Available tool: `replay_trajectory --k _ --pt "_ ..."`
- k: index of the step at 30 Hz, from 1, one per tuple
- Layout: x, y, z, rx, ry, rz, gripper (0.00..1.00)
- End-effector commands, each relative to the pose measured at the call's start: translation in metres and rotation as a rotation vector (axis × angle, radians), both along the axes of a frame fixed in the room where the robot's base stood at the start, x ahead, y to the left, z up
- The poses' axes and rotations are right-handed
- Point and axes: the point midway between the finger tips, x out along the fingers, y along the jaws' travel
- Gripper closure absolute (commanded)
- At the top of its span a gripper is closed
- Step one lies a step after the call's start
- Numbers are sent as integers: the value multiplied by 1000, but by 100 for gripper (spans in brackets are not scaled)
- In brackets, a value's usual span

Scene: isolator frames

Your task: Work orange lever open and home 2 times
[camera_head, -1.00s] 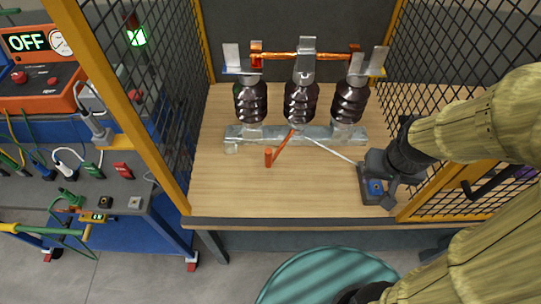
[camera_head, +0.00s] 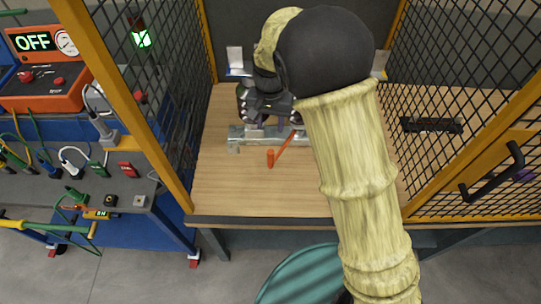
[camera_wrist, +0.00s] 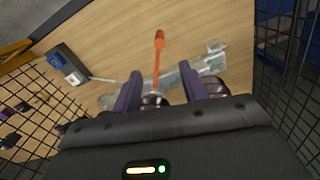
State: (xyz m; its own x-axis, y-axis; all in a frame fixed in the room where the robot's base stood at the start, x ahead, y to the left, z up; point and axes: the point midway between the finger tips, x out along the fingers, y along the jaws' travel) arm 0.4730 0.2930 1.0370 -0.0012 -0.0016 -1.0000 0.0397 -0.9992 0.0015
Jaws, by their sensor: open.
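The orange lever (camera_head: 282,150) slants from the grey isolator base (camera_head: 236,140) toward the front of the wooden table, with a short upright grip at its free end. In the wrist view the lever (camera_wrist: 156,62) runs up from between my fingers, its grip end beyond their tips. My gripper (camera_wrist: 162,84) is open, with a finger on either side of the lever's line; contact cannot be told. In the head view my gripper (camera_head: 266,106) is over the insulators, beyond the lever's grip. My arm hides most of the insulators and the copper bar.
Yellow-framed mesh walls (camera_head: 150,120) stand left and right of the table (camera_head: 225,185). A small grey box (camera_wrist: 66,62) with a rod lies on the table. A bench with an orange box (camera_head: 45,85) reading OFF is at left. The table's front left is clear.

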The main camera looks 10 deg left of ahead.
Motion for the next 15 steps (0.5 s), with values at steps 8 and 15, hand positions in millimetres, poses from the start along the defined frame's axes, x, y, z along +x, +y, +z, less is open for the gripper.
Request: replay_trajectory --k 8,15 --pt "0 0 0 0 0 -1 57" --pt "0 0 -13 -2 1 -1 57"
